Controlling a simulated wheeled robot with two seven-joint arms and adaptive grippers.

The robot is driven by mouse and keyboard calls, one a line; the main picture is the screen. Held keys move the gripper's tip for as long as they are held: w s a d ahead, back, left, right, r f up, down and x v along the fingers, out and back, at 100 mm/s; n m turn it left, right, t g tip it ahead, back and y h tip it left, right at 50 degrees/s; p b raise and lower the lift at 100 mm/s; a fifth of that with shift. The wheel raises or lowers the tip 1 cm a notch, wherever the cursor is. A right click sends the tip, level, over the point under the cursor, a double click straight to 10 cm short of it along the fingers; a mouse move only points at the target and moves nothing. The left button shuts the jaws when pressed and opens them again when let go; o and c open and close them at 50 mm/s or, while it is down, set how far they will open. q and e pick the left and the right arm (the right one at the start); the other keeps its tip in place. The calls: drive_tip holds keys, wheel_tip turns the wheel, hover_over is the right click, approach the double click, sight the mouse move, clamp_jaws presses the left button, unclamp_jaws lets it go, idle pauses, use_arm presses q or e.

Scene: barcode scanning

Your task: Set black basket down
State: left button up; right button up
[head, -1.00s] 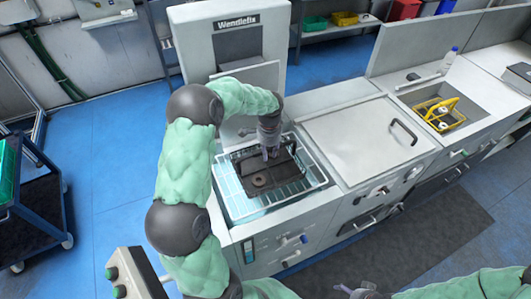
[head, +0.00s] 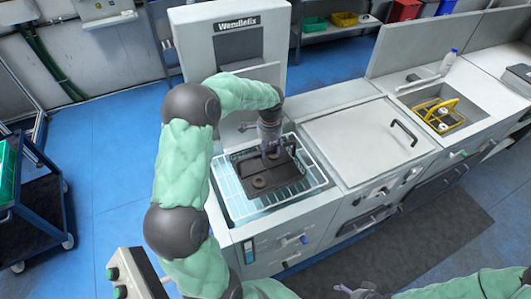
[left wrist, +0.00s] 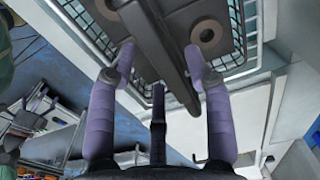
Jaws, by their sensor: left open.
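The black basket (head: 283,174) sits inside a white wire rack (head: 318,188) in the lit basin of the left machine. It holds round ring-shaped parts (head: 258,182), which also show in the left wrist view (left wrist: 206,34). My left gripper (head: 271,151) is over the basket. In the left wrist view my left gripper (left wrist: 160,62) has its two purple fingers spread apart, with the basket's dark handle (left wrist: 172,60) running between them. Gaps show beside the handle. My right gripper (head: 365,293) shows only partly at the bottom edge, and its jaws cannot be made out.
A machine with a closed flat lid (head: 350,135) and handle stands right of the basin. Beyond it, a yellow basket (head: 452,103) sits in a sink, with a bottle (head: 448,62) behind. A tall white panel (head: 190,45) stands behind the basin. A blue cart (head: 45,200) is at left.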

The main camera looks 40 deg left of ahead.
use_arm(q)
wheel_tip(320, 180, up, 9)
drive_tip(key=p, duration=0.1)
drive_tip(key=shift+d, duration=0.1)
idle(0.4)
